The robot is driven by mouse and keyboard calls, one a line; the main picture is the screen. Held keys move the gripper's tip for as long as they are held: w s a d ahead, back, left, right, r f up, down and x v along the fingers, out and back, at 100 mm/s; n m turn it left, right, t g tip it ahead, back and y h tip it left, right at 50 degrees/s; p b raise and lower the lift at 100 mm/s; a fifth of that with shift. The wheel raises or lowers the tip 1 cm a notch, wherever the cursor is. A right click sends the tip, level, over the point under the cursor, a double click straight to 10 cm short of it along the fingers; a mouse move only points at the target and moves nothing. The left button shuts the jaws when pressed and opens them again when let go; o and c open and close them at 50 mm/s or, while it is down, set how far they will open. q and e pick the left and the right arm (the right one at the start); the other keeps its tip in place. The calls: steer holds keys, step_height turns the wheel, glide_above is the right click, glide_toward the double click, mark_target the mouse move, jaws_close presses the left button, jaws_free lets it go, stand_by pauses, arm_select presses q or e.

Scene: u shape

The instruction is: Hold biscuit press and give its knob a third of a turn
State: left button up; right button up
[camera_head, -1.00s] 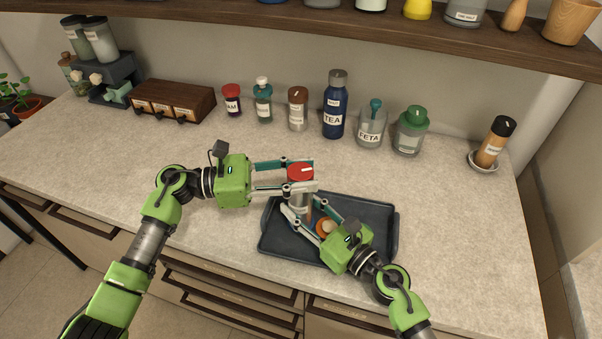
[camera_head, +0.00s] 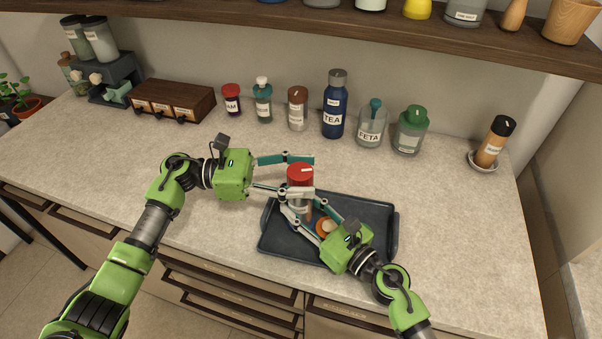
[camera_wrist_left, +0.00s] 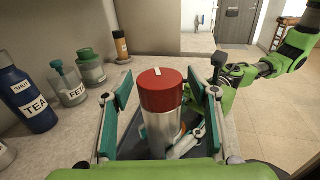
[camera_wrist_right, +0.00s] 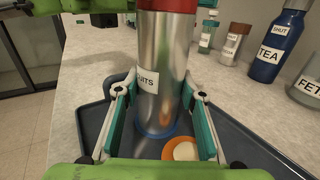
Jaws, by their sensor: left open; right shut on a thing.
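The biscuit press is a steel cylinder (camera_wrist_right: 163,60) with a partly visible label and a red knob (camera_head: 300,173) on top. It stands upright at the left part of the dark tray (camera_head: 370,206). My right gripper (camera_head: 300,217) is shut on the steel body, low down; its fingers flank the body in the right wrist view (camera_wrist_right: 162,105). My left gripper (camera_head: 314,176) is open around the red knob, one finger on each side. In the left wrist view the red knob (camera_wrist_left: 160,94) with a white mark on top sits between the spread fingers, apart from both.
An orange-rimmed round thing (camera_wrist_right: 182,150) lies on the tray beside the press. Several jars and bottles, including a blue TEA bottle (camera_head: 334,108), line the back wall. A wooden drawer box (camera_head: 172,100) stands at back left. The counter's left part is clear.

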arm_select(q)
steer(key=a, duration=1.2)
steer(key=shift+w, duration=0.15)
arm_select(e)
steer(key=o, duration=1.5)
steer(key=shift+o, duration=0.2)
